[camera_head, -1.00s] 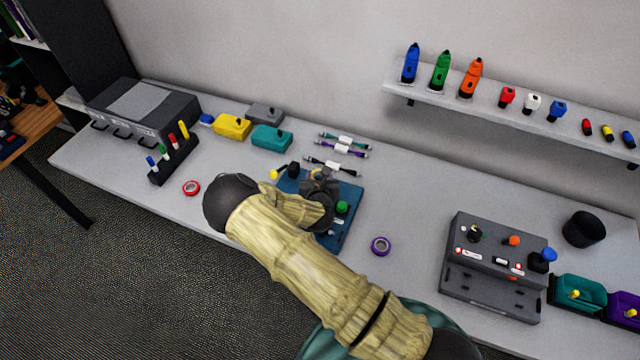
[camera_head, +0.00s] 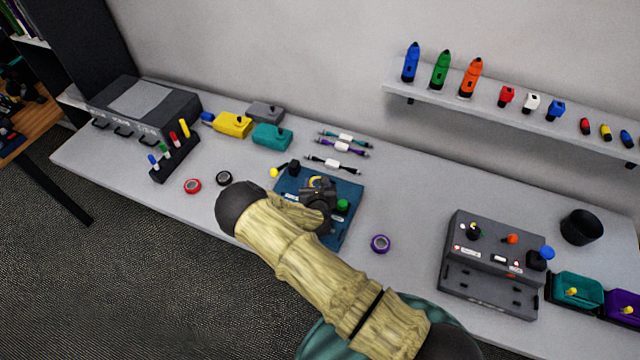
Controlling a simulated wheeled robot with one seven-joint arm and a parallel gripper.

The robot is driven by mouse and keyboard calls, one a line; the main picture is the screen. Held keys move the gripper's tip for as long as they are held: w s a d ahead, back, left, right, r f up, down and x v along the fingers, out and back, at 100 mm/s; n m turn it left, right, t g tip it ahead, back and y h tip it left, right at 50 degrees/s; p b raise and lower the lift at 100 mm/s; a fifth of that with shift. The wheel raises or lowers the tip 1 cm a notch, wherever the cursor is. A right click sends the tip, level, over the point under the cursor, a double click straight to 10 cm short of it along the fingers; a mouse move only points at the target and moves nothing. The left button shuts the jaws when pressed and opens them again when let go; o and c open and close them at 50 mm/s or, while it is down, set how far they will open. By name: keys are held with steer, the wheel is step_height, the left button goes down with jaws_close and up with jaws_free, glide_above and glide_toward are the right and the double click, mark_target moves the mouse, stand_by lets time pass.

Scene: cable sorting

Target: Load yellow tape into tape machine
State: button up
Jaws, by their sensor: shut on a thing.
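The tape machine (camera_head: 347,226) is a blue, flat device in the middle of the table, with a green button (camera_head: 342,205) on its right side. My gripper (camera_head: 319,188) is over the machine and is shut on the yellow tape (camera_head: 320,182). My arm covers the front left of the machine. I cannot tell whether the tape touches the machine.
A red tape (camera_head: 192,186) and a black tape (camera_head: 223,178) lie to the left; a purple tape (camera_head: 380,243) lies to the right. Several cables (camera_head: 340,147) lie behind the machine. A grey machine (camera_head: 492,262) stands at the right. The table between is clear.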

steer(key=shift+w+d+f+b, duration=0.1)
steer(key=shift+d+f+b, duration=0.2)
steer(key=shift+f+b, duration=0.2)
steer(key=o, duration=1)
steer(key=shift+w, duration=0.2)
steer(key=shift+c, duration=0.2)
steer(key=shift+d, duration=0.25)
steer(key=shift+s+a+r+p, duration=0.2)
steer(key=shift+a+r+p, duration=0.2)
steer(key=shift+r+p, duration=0.15)
steer(key=b+v, duration=0.3)
steer(key=v, duration=0.8)
steer(key=shift+w, duration=0.1)
steer(key=shift+s+d+r, duration=0.25)
steer(key=shift+s+d, duration=0.05)
steer(key=shift+s, duration=0.05)
steer(key=shift+s+a, duration=0.3)
steer(key=shift+a, duration=0.1)
steer(key=shift+w+d, duration=0.1)
steer(key=shift+d, duration=0.1)
